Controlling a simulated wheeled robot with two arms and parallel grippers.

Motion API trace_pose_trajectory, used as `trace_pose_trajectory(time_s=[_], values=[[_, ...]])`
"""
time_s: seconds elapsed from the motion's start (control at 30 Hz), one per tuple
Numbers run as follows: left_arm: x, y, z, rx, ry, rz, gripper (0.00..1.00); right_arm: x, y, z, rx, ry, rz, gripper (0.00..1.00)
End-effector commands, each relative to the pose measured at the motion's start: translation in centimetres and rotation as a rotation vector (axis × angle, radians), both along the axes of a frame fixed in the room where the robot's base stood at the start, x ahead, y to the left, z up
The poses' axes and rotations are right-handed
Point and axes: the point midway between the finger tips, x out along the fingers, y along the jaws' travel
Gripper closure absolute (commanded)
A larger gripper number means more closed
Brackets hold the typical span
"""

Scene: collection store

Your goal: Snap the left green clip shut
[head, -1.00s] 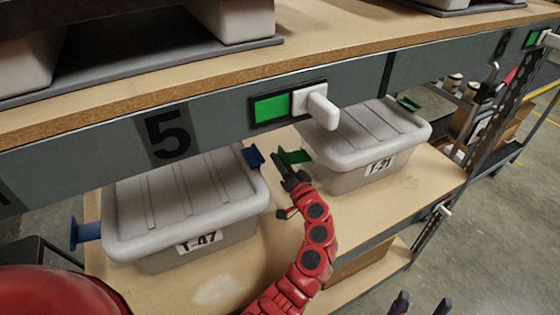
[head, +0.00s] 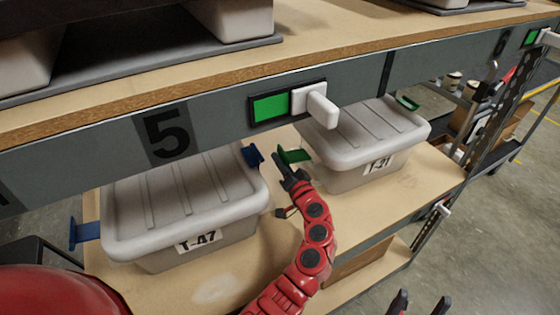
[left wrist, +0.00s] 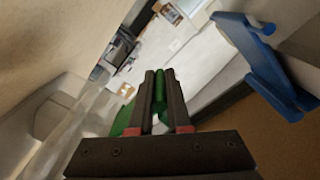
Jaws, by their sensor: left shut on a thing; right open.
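The left green clip (head: 294,155) sticks out sideways from the left end of the grey-white tote labelled T-31 (head: 375,145), folded out rather than flat against it. My left gripper (head: 279,160) is at the clip's outer end. In the left wrist view, the fingers (left wrist: 160,85) are closed on a strip of the green clip (left wrist: 161,82), with more green showing left of them. The tote's right green clip (head: 408,103) shows at its far right end. My right gripper (head: 421,303) is open and empty at the bottom edge.
A second tote, T-47 (head: 185,205), stands left with blue clips (head: 253,155) folded out; one blue clip (left wrist: 260,60) is close beside my left gripper. The shelf beam (head: 215,120) with a white handle (head: 318,104) runs above. Bare shelf board lies in front of T-31.

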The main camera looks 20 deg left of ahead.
Motion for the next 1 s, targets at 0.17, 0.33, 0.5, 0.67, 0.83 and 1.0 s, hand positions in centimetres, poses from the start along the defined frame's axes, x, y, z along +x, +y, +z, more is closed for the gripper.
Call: trace_pose_trajectory(time_s=[0.17, 0.33, 0.5, 0.67, 0.83, 1.0], values=[[0.0, 0.0, 0.0, 0.000, 0.000, -0.001, 1.00, 0.0, 0.0, 0.0, 0.000, 0.000, 0.000, 0.29], [0.0, 0.0, 0.0, 0.000, 0.000, -0.001, 1.00, 0.0, 0.0, 0.0, 0.000, 0.000, 0.000, 0.29], [0.0, 0.0, 0.0, 0.000, 0.000, -0.001, 1.00, 0.0, 0.0, 0.0, 0.000, 0.000, 0.000, 0.29], [0.0, -0.1, 0.1, 0.005, 0.005, -0.001, 1.00, 0.0, 0.0, 0.1, 0.000, 0.000, 0.000, 0.29], [0.0, -0.1, 0.7, 0.041, 0.036, -0.002, 1.00, 0.0, 0.0, 0.7, 0.000, 0.000, 0.000, 0.29], [0.2, -0.3, 1.8, 0.116, 0.102, -0.004, 1.00, 0.0, 0.0, 1.8, 0.000, 0.000, 0.000, 0.29]])
